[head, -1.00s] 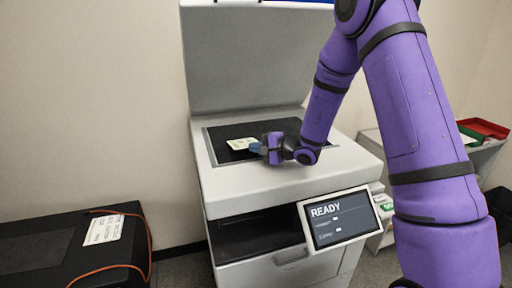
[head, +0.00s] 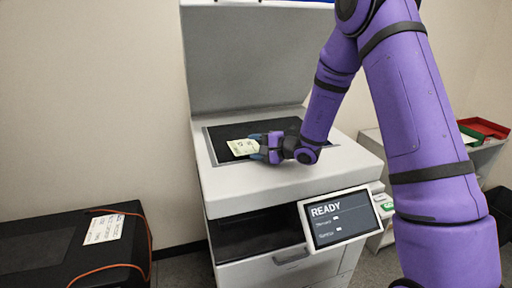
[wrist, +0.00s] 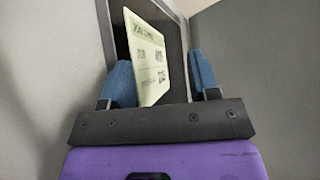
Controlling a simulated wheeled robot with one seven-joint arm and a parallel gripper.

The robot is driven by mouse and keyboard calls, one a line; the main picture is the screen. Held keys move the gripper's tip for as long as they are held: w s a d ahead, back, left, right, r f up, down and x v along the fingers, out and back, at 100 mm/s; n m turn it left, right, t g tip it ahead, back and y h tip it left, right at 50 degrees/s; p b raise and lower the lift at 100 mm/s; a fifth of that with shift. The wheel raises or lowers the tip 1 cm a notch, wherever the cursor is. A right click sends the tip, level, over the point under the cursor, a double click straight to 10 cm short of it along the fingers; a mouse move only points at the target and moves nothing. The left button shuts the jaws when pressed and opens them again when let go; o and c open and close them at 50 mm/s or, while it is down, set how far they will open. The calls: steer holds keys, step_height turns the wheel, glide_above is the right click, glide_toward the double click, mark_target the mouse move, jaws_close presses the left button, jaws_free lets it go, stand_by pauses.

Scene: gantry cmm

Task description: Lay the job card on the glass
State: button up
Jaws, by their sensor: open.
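The job card (head: 243,147) is a pale green printed card on the dark scanner glass (head: 228,132) of the copier, near its left part. In the wrist view the card (wrist: 148,62) stands between my two blue fingertips, with gaps on both sides, its print facing the camera. My gripper (head: 262,148) is open just right of the card, low over the glass; it also shows in the wrist view (wrist: 160,85). Whether the card lies fully flat is hard to tell.
The copier lid (head: 250,60) stands raised behind the glass. A screen reading READY (head: 340,218) is on the front. A black case (head: 50,250) with an orange cord is at left. Red and green trays (head: 483,128) sit on a shelf at right.

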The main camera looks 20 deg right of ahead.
steer(key=v, duration=1)
steer(key=shift+s+d, duration=0.25)
steer(key=shift+s, duration=0.1)
stand_by(0.3)
steer(key=s+a+r+n+g, duration=0.4)
steer(key=s+r, duration=0.2)
steer(key=s, duration=0.2)
steer(key=s+a+r+n+g, duration=0.45)
steer(key=s+r, duration=0.25)
steer(key=s, duration=0.2)
steer(key=s+d+r+n+t+h, duration=0.1)
steer(key=s+d+r+h, duration=0.2)
steer(key=s, duration=0.4)
steer(key=s+d+r+n+t+h, duration=0.1)
steer(key=s+d+r+n+h, duration=0.1)
steer(key=s+d+h, duration=0.3)
steer(key=s+r+h, duration=0.1)
steer(key=s+h, duration=0.1)
steer(key=s, duration=0.1)
steer(key=shift+s+t+h, duration=0.35)
steer(key=shift+h, duration=0.05)
